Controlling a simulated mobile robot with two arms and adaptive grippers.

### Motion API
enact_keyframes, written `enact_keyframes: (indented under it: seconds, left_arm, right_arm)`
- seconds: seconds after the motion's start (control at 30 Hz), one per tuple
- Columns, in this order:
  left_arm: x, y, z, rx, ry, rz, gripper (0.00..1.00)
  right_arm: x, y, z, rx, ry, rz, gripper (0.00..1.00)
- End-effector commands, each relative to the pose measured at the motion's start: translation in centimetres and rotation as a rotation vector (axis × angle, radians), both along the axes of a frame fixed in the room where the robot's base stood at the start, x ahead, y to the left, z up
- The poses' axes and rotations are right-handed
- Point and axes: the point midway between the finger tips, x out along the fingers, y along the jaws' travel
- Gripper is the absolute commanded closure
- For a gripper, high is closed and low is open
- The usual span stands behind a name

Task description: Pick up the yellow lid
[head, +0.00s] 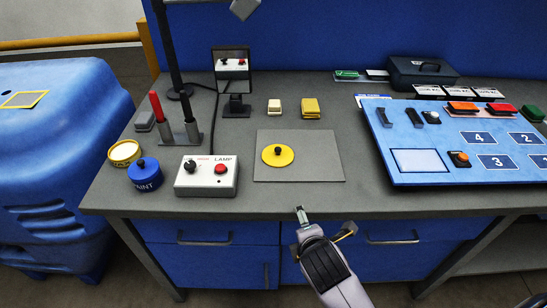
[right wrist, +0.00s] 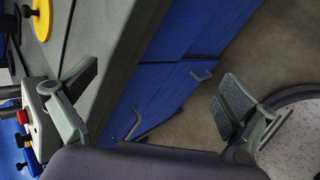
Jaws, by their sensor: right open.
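The yellow lid (head: 287,158) is a flat disc with a black knob. It lies on the left part of a grey mat (head: 318,165) on the workbench. In the right wrist view the lid (right wrist: 43,20) is at the top left, partly cut off. My right gripper (head: 325,219) is at the bench's front edge, in front of the mat and to the right of the lid. Its fingers are spread wide with nothing between them, as the right wrist view (right wrist: 155,95) also shows. It is apart from the lid. My left gripper is not in view.
Left of the mat stand a lamp control box (head: 205,185), a blue-lidded paint can (head: 146,180) and an open yellow-rimmed can (head: 124,152). A blue panel (head: 440,172) with buttons is on the right. Two small blocks (head: 310,108) and a mirror (head: 232,62) stand behind the mat.

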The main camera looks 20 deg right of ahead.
Motion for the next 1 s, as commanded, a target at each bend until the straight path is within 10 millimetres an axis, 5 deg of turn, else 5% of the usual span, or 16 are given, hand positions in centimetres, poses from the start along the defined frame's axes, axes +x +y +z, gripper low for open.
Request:
enact_keyframes:
  seconds: [0.4, 0.6, 0.77, 1.0]
  left_arm:
    - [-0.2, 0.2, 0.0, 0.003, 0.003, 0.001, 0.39]
    - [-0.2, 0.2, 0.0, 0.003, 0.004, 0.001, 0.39]
    - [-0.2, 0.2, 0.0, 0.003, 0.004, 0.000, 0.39]
    - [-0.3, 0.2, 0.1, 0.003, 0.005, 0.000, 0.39]
  right_arm:
    - [7.9, 2.4, 8.5, -0.784, -0.104, 0.561, 0.00]
    - [9.8, 3.3, 11.4, -1.068, -0.101, 0.700, 0.00]
    - [10.8, 3.4, 11.7, -1.134, -0.095, 0.729, 0.00]
    - [15.0, 2.1, 9.9, -1.133, -0.092, 0.728, 0.00]
